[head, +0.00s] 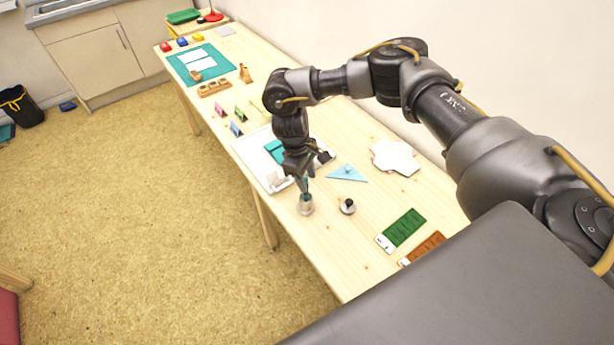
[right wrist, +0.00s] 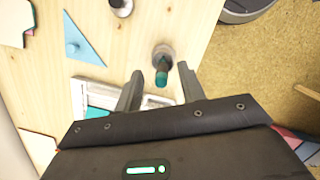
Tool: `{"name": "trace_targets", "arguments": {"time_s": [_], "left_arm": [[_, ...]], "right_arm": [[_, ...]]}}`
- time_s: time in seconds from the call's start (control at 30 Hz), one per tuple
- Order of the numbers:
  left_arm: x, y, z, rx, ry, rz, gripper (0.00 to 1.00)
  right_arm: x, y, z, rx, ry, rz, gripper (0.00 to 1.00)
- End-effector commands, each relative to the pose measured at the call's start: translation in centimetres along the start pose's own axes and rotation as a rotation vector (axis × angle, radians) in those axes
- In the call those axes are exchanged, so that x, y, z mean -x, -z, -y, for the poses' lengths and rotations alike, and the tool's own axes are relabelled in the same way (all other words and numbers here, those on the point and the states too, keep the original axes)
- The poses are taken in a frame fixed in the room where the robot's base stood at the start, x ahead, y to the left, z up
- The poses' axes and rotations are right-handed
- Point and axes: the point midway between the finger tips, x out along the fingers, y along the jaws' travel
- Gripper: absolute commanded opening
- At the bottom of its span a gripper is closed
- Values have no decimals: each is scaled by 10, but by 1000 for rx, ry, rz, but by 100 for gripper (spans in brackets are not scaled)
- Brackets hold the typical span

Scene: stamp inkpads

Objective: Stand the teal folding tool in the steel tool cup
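The steel tool cup (head: 306,205) stands on the table near its front edge. It also shows in the right wrist view (right wrist: 163,51). The teal folding tool (right wrist: 162,76) has its lower end inside the cup and its teal end points up toward my right gripper. In the head view the tool (head: 304,186) is a small teal strip just above the cup. My right gripper (head: 301,179) is above the cup. In the right wrist view its two fingers (right wrist: 160,74) are apart, with the tool between them and gaps on both sides. My left gripper is not in view.
A white tray (head: 273,181) with teal items lies just behind the cup. A dark-knobbed stamp (head: 347,206) and a blue triangle (head: 348,174) are to the right. Green (head: 404,229) and brown (head: 425,246) pads lie nearer. Bare table surrounds the cup's near side.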

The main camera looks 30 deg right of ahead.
Motion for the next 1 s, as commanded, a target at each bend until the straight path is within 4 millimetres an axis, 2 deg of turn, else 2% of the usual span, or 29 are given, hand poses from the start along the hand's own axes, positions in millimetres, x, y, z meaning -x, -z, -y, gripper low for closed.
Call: {"name": "trace_targets", "arguments": {"time_s": [0.17,0.4,0.6,0.77,1.0], "left_arm": [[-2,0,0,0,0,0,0],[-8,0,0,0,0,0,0],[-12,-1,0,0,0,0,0],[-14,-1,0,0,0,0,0],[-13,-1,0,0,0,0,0]], "right_arm": [[16,1,0,1,-2,-4,40],[63,2,-1,1,-4,-5,40],[94,1,0,1,-3,-2,40],[106,0,0,0,-1,-1,40],[108,0,0,0,0,0,40]]}}
